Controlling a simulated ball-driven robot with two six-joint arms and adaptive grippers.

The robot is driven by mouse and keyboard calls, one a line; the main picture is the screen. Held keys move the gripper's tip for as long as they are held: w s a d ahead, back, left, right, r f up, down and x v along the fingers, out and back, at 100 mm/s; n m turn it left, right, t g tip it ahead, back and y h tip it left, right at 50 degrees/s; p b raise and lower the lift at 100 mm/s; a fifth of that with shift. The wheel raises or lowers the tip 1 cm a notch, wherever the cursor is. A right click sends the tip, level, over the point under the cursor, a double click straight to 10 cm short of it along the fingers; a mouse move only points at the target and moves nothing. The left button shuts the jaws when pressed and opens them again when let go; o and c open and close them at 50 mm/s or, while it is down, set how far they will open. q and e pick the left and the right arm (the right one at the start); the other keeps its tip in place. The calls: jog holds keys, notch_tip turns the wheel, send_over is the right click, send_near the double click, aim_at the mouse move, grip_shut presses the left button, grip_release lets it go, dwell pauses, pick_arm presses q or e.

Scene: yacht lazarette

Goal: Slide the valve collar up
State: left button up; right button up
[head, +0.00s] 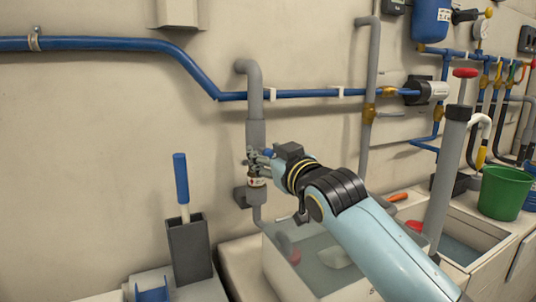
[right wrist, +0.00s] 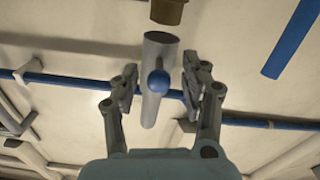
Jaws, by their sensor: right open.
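A grey vertical pipe (head: 255,90) runs down the wall, with a thicker grey sleeve (head: 256,134) that looks like the valve collar. A blue knob (head: 268,153) shows just below it, by my right gripper (head: 257,162). In the right wrist view, a grey cylinder (right wrist: 153,105) with the round blue knob (right wrist: 158,81) stands between the fingers of my right gripper (right wrist: 160,75). The fingers are open, one on each side, with visible gaps. A small pale and red part (head: 257,182) is below the gripper, partly hidden. My left gripper is out of view.
A blue pipe (head: 100,44) crosses the wall behind the grey one. A dark grey holder (head: 189,250) with a blue-handled tool (head: 181,178) stands to the left. A clear tank (head: 315,262) is below my right arm. A green bucket (head: 503,193) is far right.

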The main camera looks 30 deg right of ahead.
jog(key=c, duration=0.7)
jog(key=shift+c, duration=1.2)
grip_shut()
notch_tip(320, 180, up, 2)
jog(key=p, duration=0.3)
jog(key=shift+r, duration=0.2)
jog(key=shift+f, duration=0.2)
